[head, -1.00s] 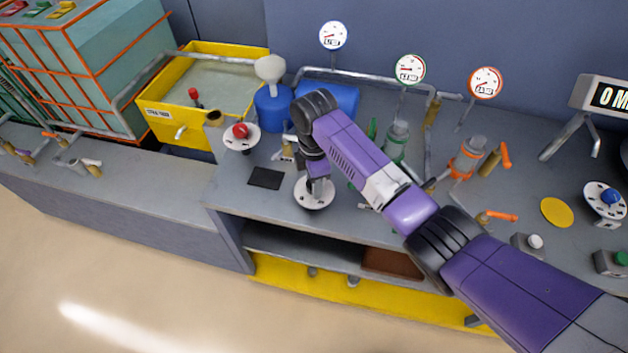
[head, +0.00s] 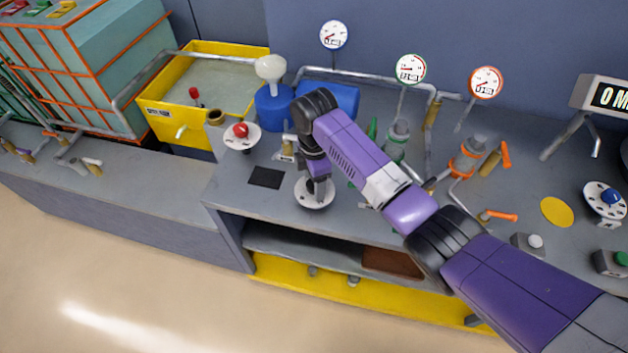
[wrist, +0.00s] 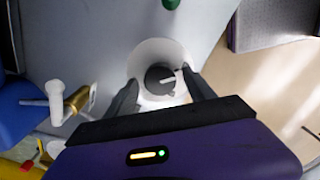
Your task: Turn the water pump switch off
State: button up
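A round white dial plate (head: 314,203) sits near the front edge of the bench, under my gripper (head: 319,188). In the wrist view, the plate (wrist: 148,53) carries a dark round knob (wrist: 158,80) with a white pointer line toward the right. No label can be read, so I cannot tell that this is the water pump switch. My gripper also shows in the wrist view (wrist: 161,84). Its two dark fingers stand apart on either side of the knob, with a gap visible on each side. In the head view my gripper hides the knob.
A red-knobbed dial (head: 240,137) stands at left and a blue-knobbed dial (head: 604,199) at far right. A yellow tank (head: 178,125), a blue container (head: 272,108), pipes and three gauges stand behind. A black square (head: 266,178) lies left of my gripper. An open shelf is below.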

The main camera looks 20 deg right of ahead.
jog(key=shift+r+b, duration=0.7)
jog(key=shift+r, duration=3.2)
